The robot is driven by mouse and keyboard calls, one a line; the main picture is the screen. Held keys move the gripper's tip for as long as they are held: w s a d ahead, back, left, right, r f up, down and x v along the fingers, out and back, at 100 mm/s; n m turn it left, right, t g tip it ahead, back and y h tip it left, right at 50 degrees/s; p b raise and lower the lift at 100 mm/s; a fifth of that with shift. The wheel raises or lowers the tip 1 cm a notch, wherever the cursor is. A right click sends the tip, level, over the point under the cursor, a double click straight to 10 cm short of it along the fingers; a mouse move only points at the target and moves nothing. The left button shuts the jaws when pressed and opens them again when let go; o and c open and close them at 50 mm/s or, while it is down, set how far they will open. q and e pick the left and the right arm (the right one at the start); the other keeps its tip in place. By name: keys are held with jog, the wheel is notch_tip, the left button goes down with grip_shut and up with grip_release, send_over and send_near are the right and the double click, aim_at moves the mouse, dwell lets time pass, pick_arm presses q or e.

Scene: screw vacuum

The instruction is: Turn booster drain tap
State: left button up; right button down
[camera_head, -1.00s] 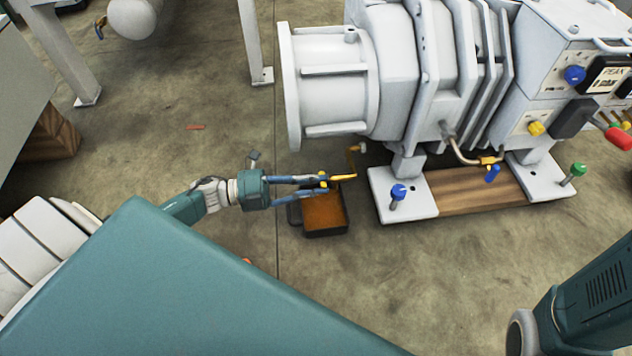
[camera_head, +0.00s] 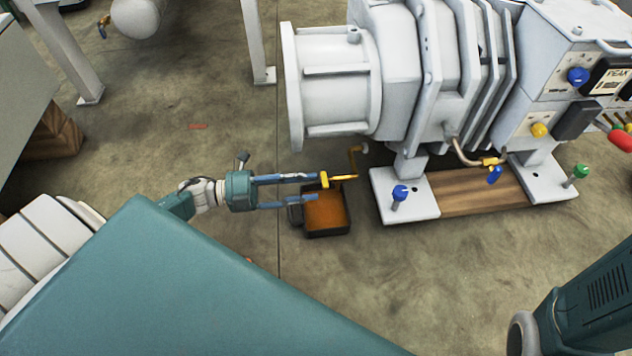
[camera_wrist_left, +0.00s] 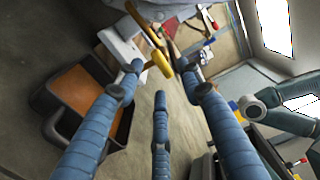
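A yellow drain tap (camera_head: 325,180) sits at the end of a small brass pipe (camera_head: 356,158) low beside the big grey-white booster (camera_head: 395,75). It also shows in the left wrist view (camera_wrist_left: 158,60), near the fingertips. My left gripper (camera_head: 318,187) comes in from the left with its blue fingers spread apart. Its upper fingertip is close to the tap's yellow handle; whether they touch I cannot tell. In the left wrist view the fingers (camera_wrist_left: 160,75) stand open with nothing clamped between them. My right gripper is not shown.
A dark tray with an orange-brown inside (camera_head: 327,230) stands on the floor under the tap.

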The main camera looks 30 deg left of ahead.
pick_arm(q)
jog(key=v, duration=0.9)
jog(key=shift+d, duration=0.1)
